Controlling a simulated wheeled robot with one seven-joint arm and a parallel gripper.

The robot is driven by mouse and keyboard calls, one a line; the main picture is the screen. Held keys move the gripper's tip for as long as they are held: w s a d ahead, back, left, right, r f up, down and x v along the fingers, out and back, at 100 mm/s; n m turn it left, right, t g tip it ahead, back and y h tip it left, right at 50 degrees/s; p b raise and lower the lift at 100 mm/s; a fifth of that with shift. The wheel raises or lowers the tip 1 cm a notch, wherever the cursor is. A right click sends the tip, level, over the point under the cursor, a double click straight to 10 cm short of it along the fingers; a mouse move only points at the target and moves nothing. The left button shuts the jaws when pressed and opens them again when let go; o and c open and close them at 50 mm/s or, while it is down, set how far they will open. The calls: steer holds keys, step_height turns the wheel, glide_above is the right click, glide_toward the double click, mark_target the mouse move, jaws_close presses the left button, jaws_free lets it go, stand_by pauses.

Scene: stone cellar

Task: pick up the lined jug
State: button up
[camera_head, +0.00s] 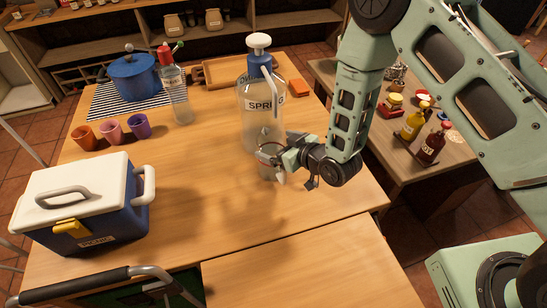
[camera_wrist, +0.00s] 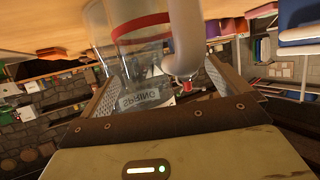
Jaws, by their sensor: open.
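The lined jug (camera_wrist: 140,27) is clear glass with a red band and a pale handle (camera_wrist: 186,38). In the wrist view it stands just ahead of my gripper (camera_wrist: 165,82), roughly between the lines of the two fingers. The fingers are spread with nothing held between them. In the head view the jug (camera_head: 266,152) stands on the wooden table, partly hidden by my gripper (camera_head: 280,160), which reaches it from the right. I cannot tell whether a finger touches it.
A large clear "SPRING" dispenser (camera_head: 250,100) with a blue-and-white pump stands close behind the jug. A clear bottle (camera_head: 177,95), several cups (camera_head: 111,130), a blue pot (camera_head: 133,77) and a cooler (camera_head: 85,200) are to the left. The table's front middle (camera_head: 220,215) is clear.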

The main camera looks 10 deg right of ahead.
steer(key=c, duration=1.7)
steer(key=shift+r, duration=0.1)
steer(key=shift+c, duration=0.2)
steer(key=shift+r, duration=0.1)
